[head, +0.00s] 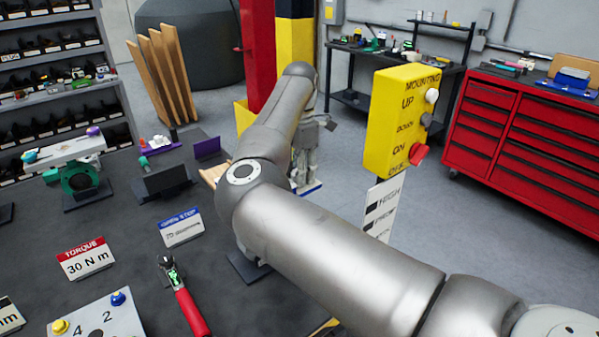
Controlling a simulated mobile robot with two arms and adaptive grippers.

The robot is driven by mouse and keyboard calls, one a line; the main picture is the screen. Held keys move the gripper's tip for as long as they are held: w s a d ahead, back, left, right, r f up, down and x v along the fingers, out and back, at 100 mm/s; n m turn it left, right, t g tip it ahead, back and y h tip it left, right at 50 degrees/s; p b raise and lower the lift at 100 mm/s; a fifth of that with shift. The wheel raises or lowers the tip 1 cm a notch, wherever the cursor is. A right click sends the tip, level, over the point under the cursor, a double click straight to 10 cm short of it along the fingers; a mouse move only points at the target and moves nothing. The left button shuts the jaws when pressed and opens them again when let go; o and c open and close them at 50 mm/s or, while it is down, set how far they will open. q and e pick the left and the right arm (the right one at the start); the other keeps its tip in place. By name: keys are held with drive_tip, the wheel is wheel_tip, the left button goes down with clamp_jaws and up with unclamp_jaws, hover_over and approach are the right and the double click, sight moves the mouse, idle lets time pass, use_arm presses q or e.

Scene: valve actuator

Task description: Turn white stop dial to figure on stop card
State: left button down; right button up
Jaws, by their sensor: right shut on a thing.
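The stop card (182,228), white with a blue header, stands on the dark bench left of my right arm; its figure is too small to read. My right arm crosses the view from the lower right and bends back toward the bench's far edge. My right gripper (306,160) points down there, partly hidden behind my own arm. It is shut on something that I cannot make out. I cannot pick out the white stop dial. My left gripper is not in view.
A red-handled tool (190,312), a torque card (86,260) reading 30 N m and a panel (98,318) with blue and yellow knobs lie at the front left. A green valve (82,180) stands behind. A yellow switch box (392,125) stands right of my arm.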

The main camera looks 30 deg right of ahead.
drive_tip(key=shift+f+n+b, duration=0.15)
drive_tip(key=shift+n+b, duration=0.35)
drive_tip(key=shift+n, duration=0.8)
drive_tip(key=o, duration=1)
drive_tip(key=shift+o, duration=0.2)
drive_tip(key=shift+r, duration=0.2)
wheel_tip(320, 180, up, 12)
drive_tip(key=shift+f, duration=0.1)
